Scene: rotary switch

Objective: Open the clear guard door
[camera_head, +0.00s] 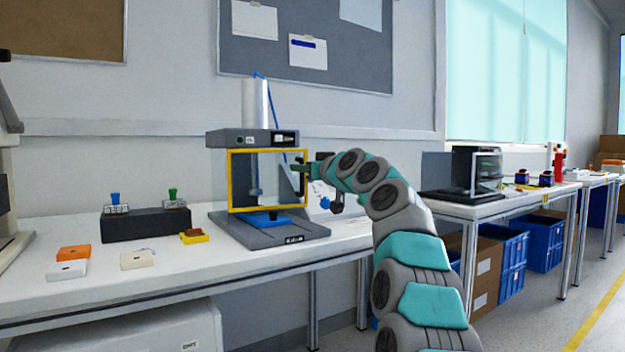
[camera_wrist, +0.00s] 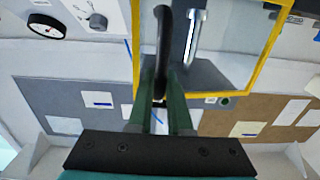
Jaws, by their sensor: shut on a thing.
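The guard door (camera_head: 230,182) is a clear panel in a yellow frame on the front of a small grey press (camera_head: 243,138). It stands upright across the press opening; I cannot tell whether it is slightly ajar. In the wrist view, the yellow frame (camera_wrist: 262,62) and clear panel fill the upper middle. My gripper (camera_head: 304,178) is at the door's right side. In the wrist view, my gripper's green fingers (camera_wrist: 160,92) are shut on the black door handle (camera_wrist: 163,38). My fingers and wrist hide part of the handle in the head view.
A yellow tray (camera_head: 194,237) and orange and white boxes (camera_head: 73,252) lie on the white bench (camera_head: 150,277). The bench front is mostly clear. Another dark machine (camera_head: 465,172) stands further right.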

